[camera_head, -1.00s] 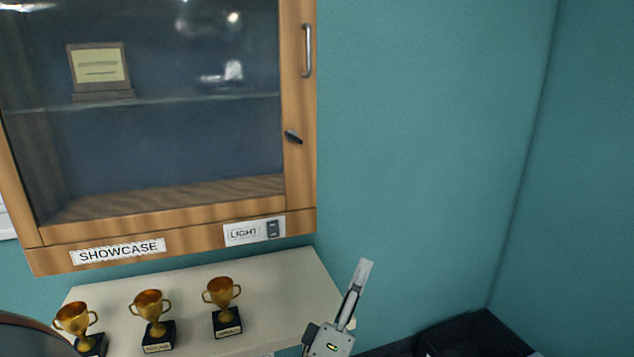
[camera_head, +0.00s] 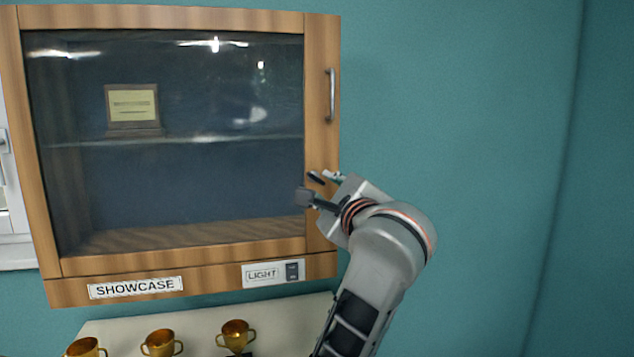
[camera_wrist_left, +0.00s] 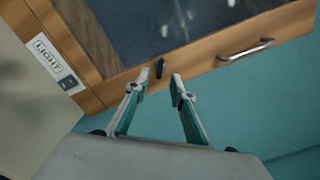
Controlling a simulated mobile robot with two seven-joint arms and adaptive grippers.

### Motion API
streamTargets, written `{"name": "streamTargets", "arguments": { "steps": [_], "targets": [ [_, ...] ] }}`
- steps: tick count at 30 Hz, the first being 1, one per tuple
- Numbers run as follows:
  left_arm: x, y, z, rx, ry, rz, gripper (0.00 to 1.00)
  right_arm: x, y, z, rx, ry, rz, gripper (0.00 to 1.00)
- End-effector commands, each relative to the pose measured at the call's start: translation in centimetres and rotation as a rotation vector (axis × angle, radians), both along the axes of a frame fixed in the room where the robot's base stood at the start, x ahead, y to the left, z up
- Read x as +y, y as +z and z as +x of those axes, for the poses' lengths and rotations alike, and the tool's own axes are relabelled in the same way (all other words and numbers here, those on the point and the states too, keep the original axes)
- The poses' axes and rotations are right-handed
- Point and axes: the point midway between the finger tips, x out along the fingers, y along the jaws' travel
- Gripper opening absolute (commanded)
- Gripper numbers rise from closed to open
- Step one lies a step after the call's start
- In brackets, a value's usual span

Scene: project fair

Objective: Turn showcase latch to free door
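The showcase (camera_head: 322,230) is a wood-framed wall cabinet, its glass door closed. A small dark latch (camera_head: 315,178) sits on the right door stile, below the metal door handle (camera_head: 331,96). It lies slanted, its right end lower. My left gripper (camera_head: 320,187) is right at the latch, with its fingers apart. The door handle (camera_wrist_left: 246,50) is further right there. My right gripper is not in view.
A light switch (camera_head: 292,271) and a SHOWCASE label (camera_head: 136,287) are on the lower frame. Gold trophies (camera_head: 236,335) stand on the pale surface (camera_head: 285,318) below. A plaque (camera_head: 133,108) is inside on the glass shelf. The teal wall at right is clear.

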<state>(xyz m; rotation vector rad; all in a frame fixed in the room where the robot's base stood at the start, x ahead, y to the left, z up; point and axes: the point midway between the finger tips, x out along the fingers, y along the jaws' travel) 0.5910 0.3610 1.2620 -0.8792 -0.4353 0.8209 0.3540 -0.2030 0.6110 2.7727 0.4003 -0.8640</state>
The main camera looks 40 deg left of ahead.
Motion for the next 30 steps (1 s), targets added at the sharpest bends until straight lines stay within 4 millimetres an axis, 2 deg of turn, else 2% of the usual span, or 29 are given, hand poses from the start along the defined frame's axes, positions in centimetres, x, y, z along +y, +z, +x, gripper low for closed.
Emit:
{"name": "streamTargets", "arguments": {
  "steps": [5, 12, 18, 30],
  "targets": [
    [0.5, 0.1, 0.9, -0.007, -0.016, -0.021, 0.24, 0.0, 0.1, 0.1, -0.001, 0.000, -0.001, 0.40],
    [3.5, 0.1, 3.1, -0.006, -0.011, -0.018, 0.24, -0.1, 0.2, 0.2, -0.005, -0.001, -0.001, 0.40],
    [5.2, 0.1, 4.7, -0.006, -0.013, -0.018, 0.24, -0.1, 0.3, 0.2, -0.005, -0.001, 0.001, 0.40],
    [5.8, 0.0, 5.1, -0.007, -0.015, -0.020, 0.24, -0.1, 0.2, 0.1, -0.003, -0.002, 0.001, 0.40]
  ]
}}
